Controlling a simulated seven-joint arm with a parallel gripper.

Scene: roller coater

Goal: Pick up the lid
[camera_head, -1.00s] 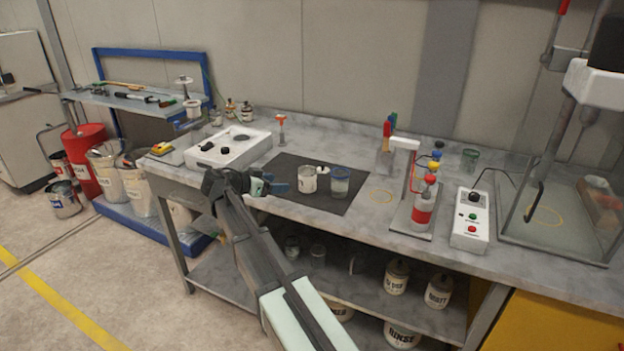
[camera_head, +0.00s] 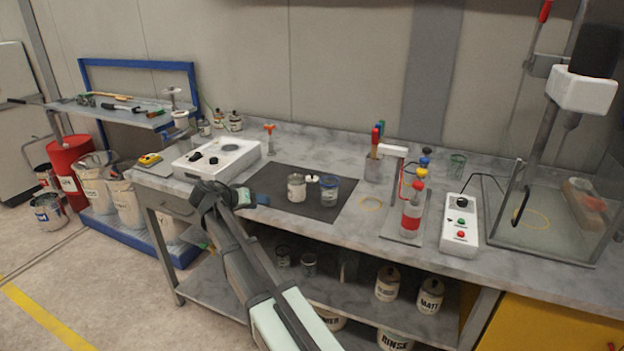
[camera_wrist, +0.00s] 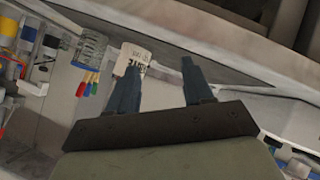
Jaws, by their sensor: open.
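No lid can be made out for certain. A small white piece (camera_head: 312,178) between a labelled tin (camera_head: 296,189) and a clear blue-rimmed jar (camera_head: 329,190) is too small to identify. All three are on the dark mat (camera_head: 330,212). My gripper (camera_head: 257,199) is at the mat's front left edge, left of the tin and apart from it. In the wrist view its two blue-grey fingers (camera_wrist: 160,68) are spread with nothing between them. A white labelled tin (camera_wrist: 135,58) shows beyond the fingertips there.
A white control box (camera_head: 217,159) stands left of the mat. A stand with a red bottle (camera_head: 411,216) and a switch box (camera_head: 460,226) are to the right. Bare bench lies behind the mat.

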